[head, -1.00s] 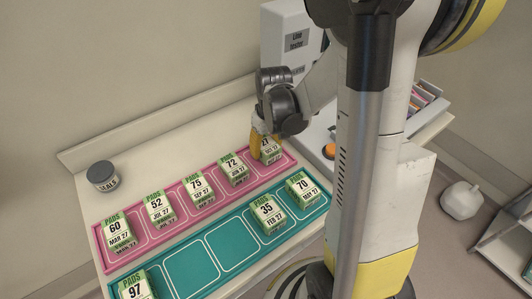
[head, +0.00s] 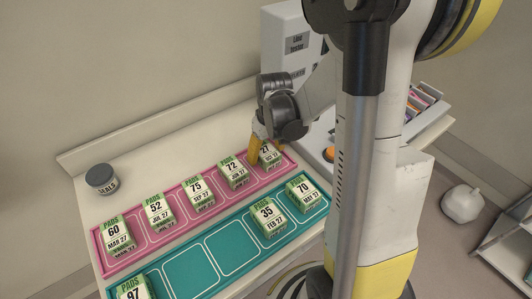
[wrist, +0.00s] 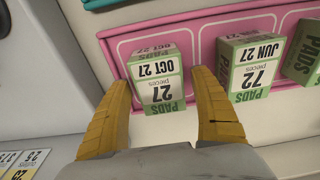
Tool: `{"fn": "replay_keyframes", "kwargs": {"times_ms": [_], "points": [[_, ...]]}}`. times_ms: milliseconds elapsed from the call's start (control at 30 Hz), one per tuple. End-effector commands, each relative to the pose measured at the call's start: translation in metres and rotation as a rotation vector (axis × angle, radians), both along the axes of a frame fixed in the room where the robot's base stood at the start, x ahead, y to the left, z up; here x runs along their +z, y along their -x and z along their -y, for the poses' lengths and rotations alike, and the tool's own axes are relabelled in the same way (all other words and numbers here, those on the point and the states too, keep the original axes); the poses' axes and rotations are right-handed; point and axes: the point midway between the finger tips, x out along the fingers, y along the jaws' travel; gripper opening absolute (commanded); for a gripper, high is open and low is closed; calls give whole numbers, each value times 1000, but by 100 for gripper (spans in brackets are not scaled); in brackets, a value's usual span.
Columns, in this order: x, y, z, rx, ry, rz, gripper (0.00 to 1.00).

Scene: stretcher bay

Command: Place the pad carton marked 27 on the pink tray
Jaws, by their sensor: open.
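The pad carton marked 27 (head: 267,152) stands in the far-right compartment of the pink tray (head: 140,247), partly hidden by my gripper in the head view. In the wrist view the carton marked 27 (wrist: 158,82) sits between my two yellow fingers, with a gap on each side. My gripper (wrist: 167,98) is open around it and not closed on it; it also shows in the head view (head: 265,150). The carton appears to rest on the tray floor.
The pink tray also holds cartons 72 (head: 232,173), 75 (head: 196,193), 52 (head: 158,210) and 60 (head: 116,234). The teal tray (head: 232,252) in front holds 35 (head: 268,217), 70 (head: 302,193) and 97 (head: 132,289), with empty compartments between. A dark-lidded jar (head: 101,178) stands at the back left.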

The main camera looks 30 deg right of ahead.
Motion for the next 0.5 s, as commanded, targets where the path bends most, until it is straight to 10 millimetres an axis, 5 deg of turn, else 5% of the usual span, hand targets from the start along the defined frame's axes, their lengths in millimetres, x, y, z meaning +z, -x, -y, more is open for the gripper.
{"fn": "replay_keyframes", "kwargs": {"times_ms": [300,500], "points": [[74,9,0,-1,0,0,73],[104,13,0,0,0,0,73]]}}
